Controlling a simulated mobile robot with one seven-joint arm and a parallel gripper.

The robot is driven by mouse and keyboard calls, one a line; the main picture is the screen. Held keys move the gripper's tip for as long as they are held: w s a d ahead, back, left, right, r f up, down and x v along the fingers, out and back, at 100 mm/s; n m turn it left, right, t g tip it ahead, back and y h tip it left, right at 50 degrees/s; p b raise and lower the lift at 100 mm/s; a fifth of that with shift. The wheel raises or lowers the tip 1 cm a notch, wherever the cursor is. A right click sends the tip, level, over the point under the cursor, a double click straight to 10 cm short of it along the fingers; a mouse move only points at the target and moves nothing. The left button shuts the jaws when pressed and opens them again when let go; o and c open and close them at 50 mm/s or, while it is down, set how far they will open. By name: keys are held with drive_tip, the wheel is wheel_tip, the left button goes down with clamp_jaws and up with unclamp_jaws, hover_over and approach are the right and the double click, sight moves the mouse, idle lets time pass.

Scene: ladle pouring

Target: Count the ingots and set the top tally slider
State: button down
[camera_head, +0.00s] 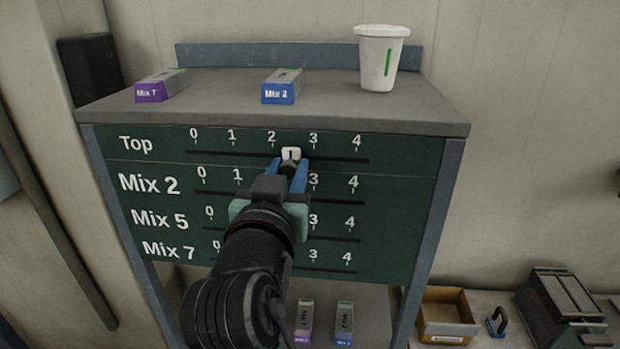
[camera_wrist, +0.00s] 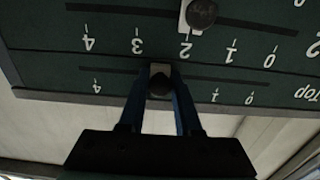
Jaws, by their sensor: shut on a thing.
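The dark green tally board (camera_head: 180,235) has rows Top, Mix 2, Mix 5 and Mix 7, each marked 0 to 4. My gripper (camera_head: 289,167) is shut on the white Top slider (camera_head: 291,153), between the 2 and 3 marks. The Top slider (camera_wrist: 160,72) also shows between the fingers in the wrist view, which is upside down. The Mix 2 slider (camera_wrist: 196,14) shows there near its 2 mark. On the top surface lie a purple-ended Mix 7 ingot (camera_head: 160,85) and a blue-ended Mix 2 ingot (camera_head: 283,86). My arm hides parts of the lower rows.
A white cup (camera_head: 380,58) with a green stripe stands at the top right. A Mix 7 ingot (camera_head: 303,322) and a Mix 2 ingot (camera_head: 344,322) lie on the lower shelf (camera_head: 377,310). A cardboard box (camera_head: 447,315) and a dark metal case (camera_head: 560,305) are at the lower right.

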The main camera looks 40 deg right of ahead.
sight(272, 159)
drive_tip(key=shift+w+a, duration=1)
drive_tip(key=shift+w, duration=0.2)
drive_tip(key=shift+s, duration=0.1)
drive_tip(key=c, duration=0.6)
unclamp_jaws()
drive_tip(key=b+v, duration=0.6)
drive_tip(key=v, duration=0.7)
drive_tip(key=shift+d, duration=0.1)
